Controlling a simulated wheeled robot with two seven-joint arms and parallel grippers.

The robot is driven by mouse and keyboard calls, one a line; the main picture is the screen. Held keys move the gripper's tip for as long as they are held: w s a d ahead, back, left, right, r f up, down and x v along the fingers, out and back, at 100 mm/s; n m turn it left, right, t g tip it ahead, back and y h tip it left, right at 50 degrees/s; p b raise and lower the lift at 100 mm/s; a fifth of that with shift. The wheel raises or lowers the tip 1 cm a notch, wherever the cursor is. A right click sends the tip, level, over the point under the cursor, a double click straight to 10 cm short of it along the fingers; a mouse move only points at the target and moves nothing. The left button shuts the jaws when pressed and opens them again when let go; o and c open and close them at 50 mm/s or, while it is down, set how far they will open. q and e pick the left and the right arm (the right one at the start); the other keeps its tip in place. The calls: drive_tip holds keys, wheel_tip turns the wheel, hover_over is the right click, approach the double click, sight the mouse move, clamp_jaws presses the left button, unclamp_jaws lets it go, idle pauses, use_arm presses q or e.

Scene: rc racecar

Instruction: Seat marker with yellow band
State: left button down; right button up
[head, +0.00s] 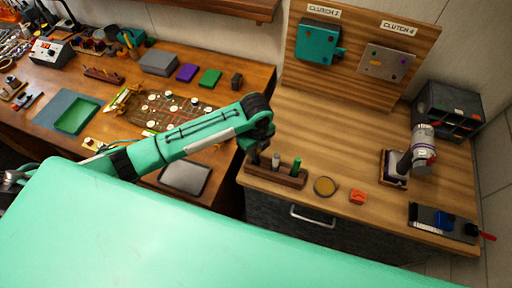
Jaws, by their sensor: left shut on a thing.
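A dark wooden rack (289,180) stands near the front left of the wooden cabinet top. A green marker (297,167) stands upright in it, and a grey-topped marker (276,160) stands to its left. My left gripper (256,157) points down at the rack's left end. It is shut on a marker, which is mostly hidden by the dark fingers and the wrist. I cannot see a yellow band, nor tell whether the held marker's lower end is in the rack. My right gripper is out of view.
A clutch board (356,60) stands behind.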

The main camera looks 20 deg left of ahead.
use_arm(q)
drive_tip(key=shift+f+b, duration=0.85)
drive_tip(key=shift+f, duration=1.2)
drive_tip(key=c, duration=1.3)
unclamp_jaws()
drive_tip(key=shift+o, duration=0.2)
drive_tip(key=shift+r, duration=0.1)
wheel_tip(320, 180, up, 13)
drive_tip(key=b, duration=0.4)
drive_tip(key=shift+r, duration=0.3)
